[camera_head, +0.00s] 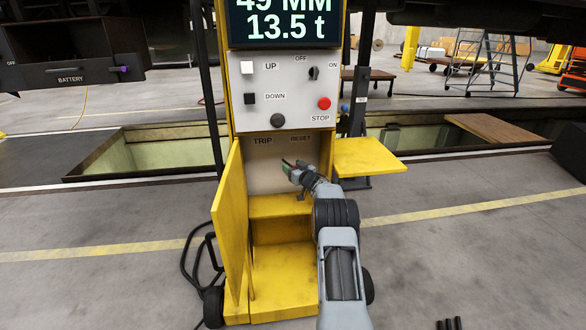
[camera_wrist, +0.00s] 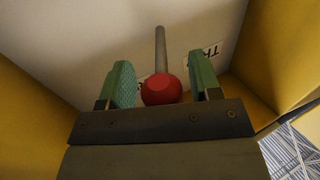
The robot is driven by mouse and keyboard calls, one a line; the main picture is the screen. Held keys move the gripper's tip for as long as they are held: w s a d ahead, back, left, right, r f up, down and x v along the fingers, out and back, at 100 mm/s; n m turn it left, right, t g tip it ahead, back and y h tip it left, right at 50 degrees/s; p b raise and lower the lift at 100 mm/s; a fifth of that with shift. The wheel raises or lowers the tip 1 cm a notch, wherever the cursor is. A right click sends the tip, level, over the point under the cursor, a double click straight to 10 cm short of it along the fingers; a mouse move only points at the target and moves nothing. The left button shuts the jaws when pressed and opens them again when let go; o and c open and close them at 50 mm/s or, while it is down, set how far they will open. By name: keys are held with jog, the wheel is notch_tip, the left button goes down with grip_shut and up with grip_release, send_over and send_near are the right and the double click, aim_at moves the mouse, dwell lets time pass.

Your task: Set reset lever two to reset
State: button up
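In the wrist view the lever shows as a grey rod (camera_wrist: 160,48) with a round red knob (camera_wrist: 161,89). The knob sits between the two green-padded fingers of my gripper (camera_wrist: 163,80), which is open, with a gap on both sides. In the head view my gripper (camera_head: 291,166) is inside the open yellow compartment, in front of its pale back panel (camera_head: 266,165). The labels TRIP (camera_head: 262,141) and RESET (camera_head: 300,138) are above it. The lever is hidden or too small there. I cannot tell which label it points to.
Yellow side walls (camera_wrist: 272,60) enclose the gripper. An open yellow door (camera_head: 230,225) stands at left and a yellow flap (camera_head: 368,156) sticks out at right. Above are the grey control panel (camera_head: 284,90) and a display (camera_head: 284,22) reading 13.5 t. A yellow step (camera_head: 280,206) lies below.

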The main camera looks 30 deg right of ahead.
jog(key=shift+s, duration=0.1)
jog(key=s, duration=1.3)
jog(key=shift+s+d+p, duration=0.3)
jog(key=shift+p, duration=0.05)
